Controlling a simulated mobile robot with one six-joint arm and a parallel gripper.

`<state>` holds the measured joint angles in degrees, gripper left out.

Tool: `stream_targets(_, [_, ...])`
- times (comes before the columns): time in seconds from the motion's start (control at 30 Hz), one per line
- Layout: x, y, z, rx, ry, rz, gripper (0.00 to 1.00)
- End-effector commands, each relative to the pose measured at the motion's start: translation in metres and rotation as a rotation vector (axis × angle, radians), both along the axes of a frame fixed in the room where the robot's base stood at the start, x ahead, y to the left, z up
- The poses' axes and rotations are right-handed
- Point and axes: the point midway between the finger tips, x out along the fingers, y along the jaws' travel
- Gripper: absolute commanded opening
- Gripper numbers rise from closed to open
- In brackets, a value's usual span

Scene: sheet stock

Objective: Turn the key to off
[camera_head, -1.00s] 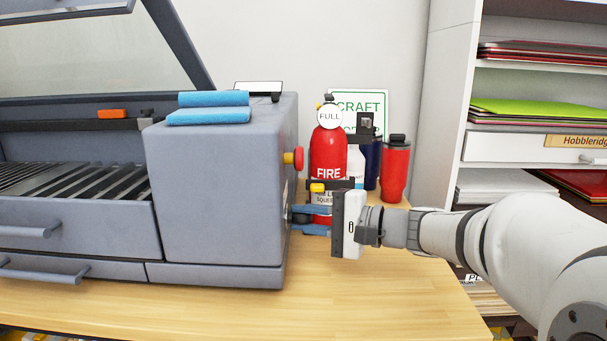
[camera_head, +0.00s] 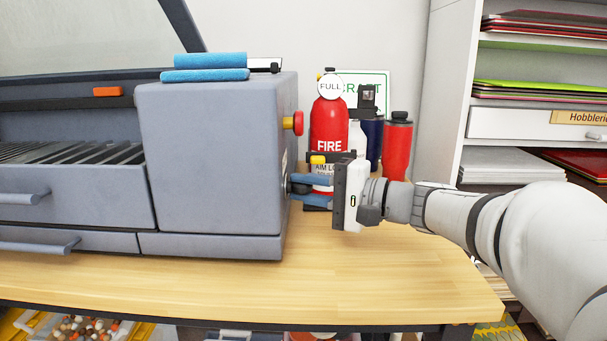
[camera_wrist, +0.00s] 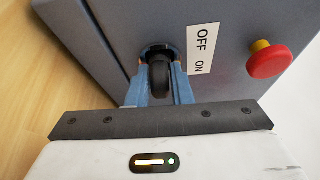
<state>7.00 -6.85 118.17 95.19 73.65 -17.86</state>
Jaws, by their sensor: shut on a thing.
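The key (camera_wrist: 159,77) is a dark round-ended piece in a black round lock on the side of the grey machine (camera_head: 208,165). In the wrist view a white label (camera_wrist: 202,50) reading OFF and ON sits beside the lock. My gripper (camera_wrist: 160,88) has its blue fingers on both sides of the key and is shut on it. In the head view my gripper (camera_head: 296,189) reaches the machine's right side from the right, and the key is hidden by the fingers. Which label word the key points to I cannot tell.
A red stop button on a yellow collar (camera_wrist: 269,60) sticks out near the label. A red fire extinguisher (camera_head: 328,128), bottles and a red tumbler (camera_head: 397,147) stand behind my gripper. The wooden table (camera_head: 380,280) is clear in front.

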Motion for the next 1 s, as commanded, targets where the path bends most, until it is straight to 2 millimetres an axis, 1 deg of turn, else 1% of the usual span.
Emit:
stream_targets(0.03, [-0.0003, 0.0003, -0.0045, -0.002, -0.009, 0.001, 0.00])
stream_targets(0.17, [-0.0006, 0.0003, -0.0044, -0.003, -0.036, 0.002, 0.00])
stream_targets(0.2, [-0.0005, 0.0003, -0.0016, -0.003, -0.036, 0.002, 0.22])
stream_targets(0.47, [-0.0005, 0.0002, -0.0006, -0.002, -0.035, 0.001, 0.43])
stream_targets(0.5, [-0.0005, 0.0002, -0.0005, -0.002, -0.034, 0.001, 0.45])
stream_targets(0.63, [-0.0004, 0.0002, -0.0004, -0.002, -0.035, 0.001, 0.45])
stream_targets(0.67, [-0.0004, 0.0002, -0.0005, -0.001, -0.035, 0.001, 0.47])
stream_targets(0.93, [-0.0004, 0.0001, -0.0004, -0.001, -0.035, 0.001, 0.69])
stream_targets(1.0, [-0.0004, 0.0002, -0.0003, -0.001, -0.035, 0.001, 0.70])
